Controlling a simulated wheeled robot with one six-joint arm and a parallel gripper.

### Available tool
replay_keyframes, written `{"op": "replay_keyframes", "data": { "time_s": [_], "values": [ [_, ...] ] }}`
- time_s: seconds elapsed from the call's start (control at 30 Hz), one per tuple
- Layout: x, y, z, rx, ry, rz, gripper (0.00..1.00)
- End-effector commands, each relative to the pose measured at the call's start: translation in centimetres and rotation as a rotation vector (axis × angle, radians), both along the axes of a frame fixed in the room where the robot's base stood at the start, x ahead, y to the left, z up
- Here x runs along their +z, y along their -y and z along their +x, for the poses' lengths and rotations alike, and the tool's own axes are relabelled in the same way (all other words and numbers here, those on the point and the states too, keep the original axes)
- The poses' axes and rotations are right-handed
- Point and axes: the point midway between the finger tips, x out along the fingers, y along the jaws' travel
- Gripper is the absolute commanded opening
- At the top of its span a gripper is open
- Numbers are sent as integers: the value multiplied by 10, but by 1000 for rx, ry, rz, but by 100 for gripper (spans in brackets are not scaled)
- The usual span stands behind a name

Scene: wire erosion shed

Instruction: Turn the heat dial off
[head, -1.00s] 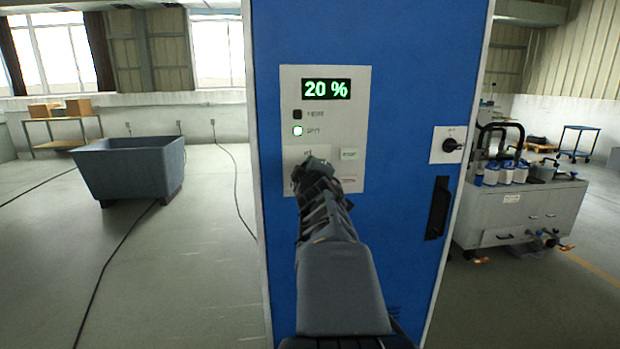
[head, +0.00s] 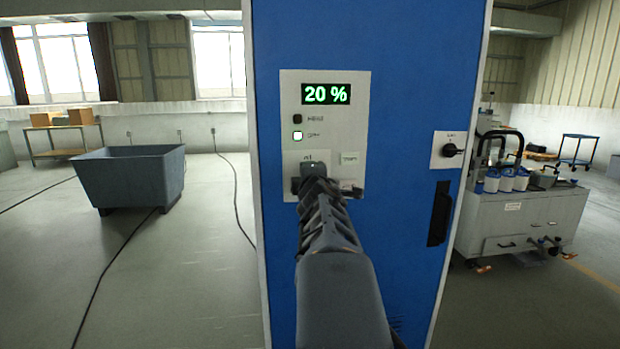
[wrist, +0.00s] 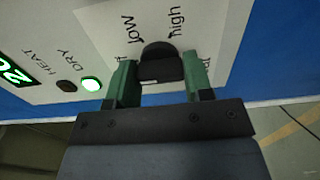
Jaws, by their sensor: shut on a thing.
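The heat dial (wrist: 160,55) is a black knob on a pale control panel (head: 342,92). In the wrist view it sits between the two green fingers of my gripper (wrist: 161,72), which is shut on it. Marks reading "low" and "high" show beside the dial; other lettering is partly hidden by the fingers. In the head view my gripper (head: 315,180) is at the lower part of the panel and hides most of the dial, so its pointer cannot be read there. The DRY lamp (wrist: 91,84) is lit; the HEAT lamp (wrist: 66,86) is dark.
The panel is on a tall blue cabinet (head: 400,60) with a black rotary switch (head: 451,150) and a dark handle (head: 439,213) to the right. A grey cart with bottles (head: 520,215) stands right. A grey tub (head: 130,178) stands left, with cables on open floor.

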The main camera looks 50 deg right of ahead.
Motion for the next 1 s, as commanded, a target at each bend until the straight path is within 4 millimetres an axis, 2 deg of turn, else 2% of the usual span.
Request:
{"op": "replay_keyframes", "data": {
  "time_s": [0.33,0.37,0.6,0.87,1.0],
  "values": [
    [2,0,0,0,-2,-7,23],
    [2,0,0,0,-2,-7,50],
    [1,0,0,0,-2,-4,72],
    [0,-1,0,1,-1,-3,72],
    [0,-11,-3,5,-1,-3,72]
  ]
}}
